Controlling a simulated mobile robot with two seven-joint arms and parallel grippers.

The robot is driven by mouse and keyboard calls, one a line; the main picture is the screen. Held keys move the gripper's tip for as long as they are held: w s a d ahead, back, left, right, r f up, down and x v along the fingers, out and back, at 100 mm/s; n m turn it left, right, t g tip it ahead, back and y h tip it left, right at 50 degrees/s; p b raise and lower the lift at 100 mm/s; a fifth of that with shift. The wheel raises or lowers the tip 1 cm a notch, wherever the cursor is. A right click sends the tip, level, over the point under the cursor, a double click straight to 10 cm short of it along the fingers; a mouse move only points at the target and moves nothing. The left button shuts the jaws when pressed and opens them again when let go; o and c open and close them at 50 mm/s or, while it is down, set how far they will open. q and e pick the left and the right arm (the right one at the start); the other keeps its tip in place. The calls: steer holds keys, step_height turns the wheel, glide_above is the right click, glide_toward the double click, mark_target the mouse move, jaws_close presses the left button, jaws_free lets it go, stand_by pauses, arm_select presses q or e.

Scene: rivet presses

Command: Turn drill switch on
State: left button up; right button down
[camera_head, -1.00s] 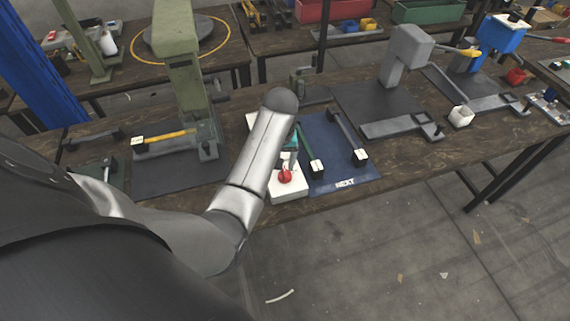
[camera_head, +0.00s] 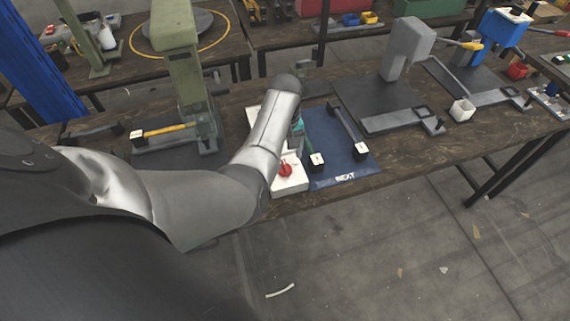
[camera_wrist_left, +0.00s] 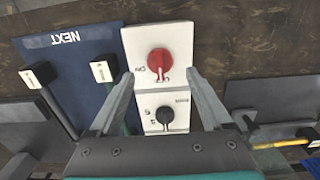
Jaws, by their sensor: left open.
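A white switch box (camera_head: 290,183) stands on the bench beside the blue mat. Its red knob (camera_head: 285,169) shows just past my left forearm. The left wrist view shows the box with the red knob (camera_wrist_left: 159,61) and a black knob (camera_wrist_left: 165,115) in line on its face. My left gripper (camera_wrist_left: 160,77) is open and empty, its two fingers spread to either side of the box with both knobs between their lines. I cannot tell its height above the box. In the head view my arm hides most of this gripper and part of the box. My right gripper is not in view.
The blue mat (camera_head: 338,172) marked NEXT holds two bars with black-and-white end blocks. A green press (camera_head: 182,70) stands left and a grey press (camera_head: 400,55) right.

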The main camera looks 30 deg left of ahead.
mark_target(285, 165)
arm_select(q)
steer(key=shift+f+b, duration=0.6)
steer(key=shift+f, duration=1.65)
jaws_close()
